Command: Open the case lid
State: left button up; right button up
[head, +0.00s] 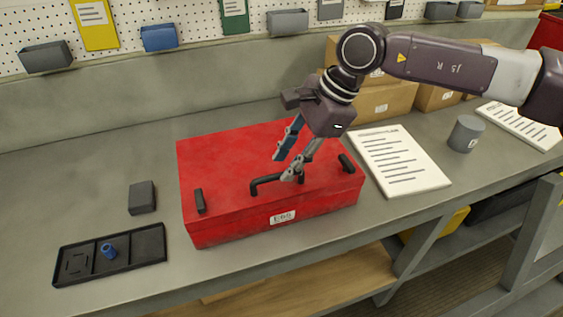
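A red case (225,170) lies on the grey workbench with its lid closed. A black handle (262,186) is near the lid's front edge. A black latch (199,201) is at the left front and another black latch (347,163) at the right front. My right gripper (284,168) is over the lid with its two fingers apart and nothing visible between them. The grey finger's tip overlaps the handle in the picture; I cannot tell whether it touches. The gripper hides part of the lid. My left gripper is not in view.
A black tray (140,248) with a blue cylinder (109,251) and a dark grey block (142,197) are left of the case. Papers (400,160), a grey cup (466,134) and cardboard boxes (385,100) are to the right. A pegboard (185,14) with bins stands behind.

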jog(key=shift+x, duration=1.4)
grip_shut()
